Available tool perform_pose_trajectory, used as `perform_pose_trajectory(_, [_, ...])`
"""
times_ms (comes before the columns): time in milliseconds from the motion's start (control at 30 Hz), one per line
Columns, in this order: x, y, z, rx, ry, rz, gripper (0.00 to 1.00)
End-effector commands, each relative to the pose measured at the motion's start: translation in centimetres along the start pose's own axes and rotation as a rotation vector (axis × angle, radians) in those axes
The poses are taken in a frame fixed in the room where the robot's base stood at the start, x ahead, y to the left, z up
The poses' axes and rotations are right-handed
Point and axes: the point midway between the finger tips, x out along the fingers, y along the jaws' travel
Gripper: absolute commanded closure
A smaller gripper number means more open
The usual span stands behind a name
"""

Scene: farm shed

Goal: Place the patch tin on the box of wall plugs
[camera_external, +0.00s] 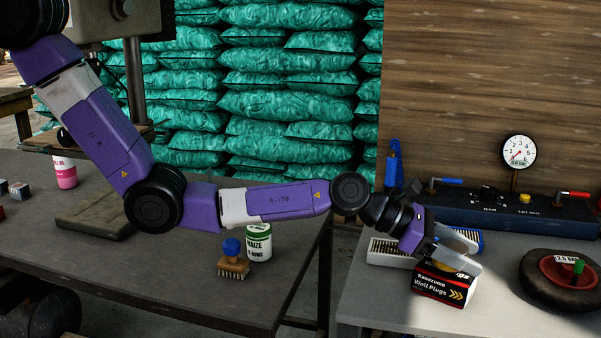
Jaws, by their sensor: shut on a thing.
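The box of wall plugs (443,287), black and red-orange with white lettering, lies on the light grey bench at the right. My gripper (478,258) is just above it, its fingers pointing right and slightly down. It is shut on a small dark and gold thing (452,258), which looks like the patch tin and is largely hidden by the fingers. The tin is over or on the box top; I cannot tell whether they touch.
A white tray of small parts (376,256) sits left of the box. A blue thing (471,240) is behind the fingers. A wheel (563,278) lies to the right, and a blue gauge panel (480,207) stands behind. A brush (233,262) and maize tin (259,244) stand on the dark table.

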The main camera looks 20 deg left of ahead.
Motion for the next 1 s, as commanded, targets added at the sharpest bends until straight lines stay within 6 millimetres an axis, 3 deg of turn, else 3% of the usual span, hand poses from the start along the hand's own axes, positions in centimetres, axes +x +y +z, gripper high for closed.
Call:
perform_pose_trajectory(100, [0.45,0.05,-1.05,-0.001,-0.001,0.001,0.86])
perform_pose_trajectory(433, [0.53,0.04,-1.26,0.0,-0.001,0.001,0.86])
perform_pose_trajectory(467, [0.54,0.03,-1.29,0.0,0.0,0.001,0.42])
perform_pose_trajectory(567, [0.51,0.04,-1.23,0.0,0.0,0.001,0.22])
perform_pose_trajectory(1000, [-0.02,0.04,-0.95,-0.001,-0.001,0.001,0.22])
